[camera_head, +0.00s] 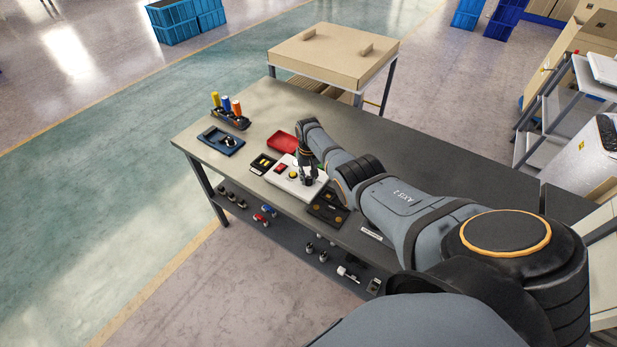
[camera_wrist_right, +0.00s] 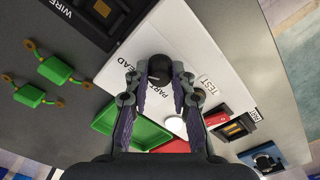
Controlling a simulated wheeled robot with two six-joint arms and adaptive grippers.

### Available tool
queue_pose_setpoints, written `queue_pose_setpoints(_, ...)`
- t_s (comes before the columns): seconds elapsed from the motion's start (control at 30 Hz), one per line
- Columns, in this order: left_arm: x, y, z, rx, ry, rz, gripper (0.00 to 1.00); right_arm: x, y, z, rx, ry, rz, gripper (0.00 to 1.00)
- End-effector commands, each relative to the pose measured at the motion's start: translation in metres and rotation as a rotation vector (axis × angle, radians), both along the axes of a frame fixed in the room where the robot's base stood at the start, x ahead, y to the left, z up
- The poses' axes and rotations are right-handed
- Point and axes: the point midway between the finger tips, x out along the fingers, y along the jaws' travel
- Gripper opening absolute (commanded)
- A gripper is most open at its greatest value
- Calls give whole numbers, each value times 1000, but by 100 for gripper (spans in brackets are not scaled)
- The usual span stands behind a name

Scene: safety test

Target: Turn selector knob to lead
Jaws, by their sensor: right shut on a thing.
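The white control box (camera_head: 283,184) lies on the workbench in the head view. In the right wrist view its white top (camera_wrist_right: 203,52) carries the printed labels LEAD, PART and TEST, partly covered by my fingers. The black selector knob (camera_wrist_right: 160,68) stands on this top between the labels. My right gripper (camera_wrist_right: 160,80) has one finger on each side of the knob and is shut on it. In the head view my right gripper (camera_head: 309,178) points down onto the box, and the knob is hidden there. I cannot read where the knob points. My left gripper is not in view.
The grey workbench (camera_head: 262,110) holds a red tray (camera_head: 283,142), a blue device (camera_head: 220,140) and a rack of coloured bottles (camera_head: 231,118). A dark box (camera_head: 327,208) sits close right of the control box. The wrist view shows a green tray (camera_wrist_right: 108,119).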

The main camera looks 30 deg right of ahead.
Motion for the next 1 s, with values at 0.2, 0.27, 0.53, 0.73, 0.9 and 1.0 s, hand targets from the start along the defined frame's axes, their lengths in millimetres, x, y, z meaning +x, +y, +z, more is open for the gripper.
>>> queue_pose_setpoints(0.2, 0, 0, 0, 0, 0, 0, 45, 0, 0, 0, 0, -1, 0, 27)
queue_pose_setpoints(0.27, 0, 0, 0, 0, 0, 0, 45, 0, 0, 0, 0, -1, 0, 36)
queue_pose_setpoints(0.53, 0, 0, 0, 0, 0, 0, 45, 0, 0, 0, 0, 0, 1, 46)
queue_pose_setpoints(0.73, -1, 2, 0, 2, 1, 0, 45, 1, -1, 5, 0, -1, 1, 46)
queue_pose_setpoints(0.9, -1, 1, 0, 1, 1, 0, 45, 1, -1, 26, -2, -4, 1, 46)
queue_pose_setpoints(1.0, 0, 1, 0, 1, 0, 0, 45, 1, -1, 50, -2, -6, 1, 46)
